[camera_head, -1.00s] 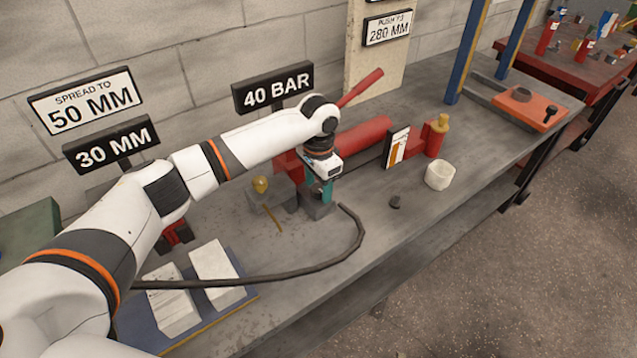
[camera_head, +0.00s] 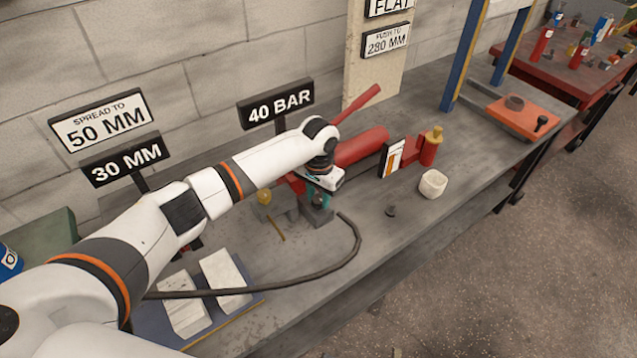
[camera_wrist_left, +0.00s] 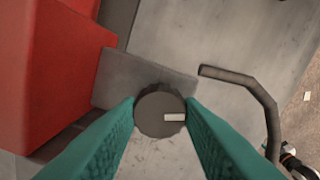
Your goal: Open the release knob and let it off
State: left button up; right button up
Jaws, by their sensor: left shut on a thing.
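The release knob (camera_wrist_left: 160,112) is a dark round knob with a pale mark on its right side, seen from above in the left wrist view. The teal fingers of my left gripper (camera_wrist_left: 160,118) are shut on it from both sides. In the head view my left gripper (camera_head: 318,192) points down at the grey block at the front of the red pump (camera_head: 360,146), and it hides the knob. The pump's red lever (camera_head: 357,104) slants up to the right. My right gripper is not in view.
A black hose (camera_head: 340,262) curves over the bench front beside the block. A white cup (camera_head: 433,184), a small dark piece (camera_head: 391,210) and a red cylinder with a yellow top (camera_head: 430,148) stand to the right. White blocks (camera_head: 225,278) lie on a blue tray at the left.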

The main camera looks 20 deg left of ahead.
aim_at(319, 199)
pick_arm(q)
jog(key=n+p, duration=0.5)
jog(key=p, duration=0.1)
jog(key=shift+d+r+n+p, duration=0.1)
jog(key=shift+r+n+p, duration=0.2)
jog(key=shift+n, duration=0.1)
jog(key=n+p, duration=0.2)
jog(key=n, duration=0.1)
jog(key=shift+f, duration=0.1)
jog(key=shift+w+f+n+p, duration=0.1)
jog(key=shift+n+p, duration=0.75)
jog(key=shift+n, duration=0.35)
jog(key=o, duration=1)
jog(key=shift+c, duration=0.2)
notch_tip(319, 199, up, 12)
jog(key=shift+f, duration=0.1)
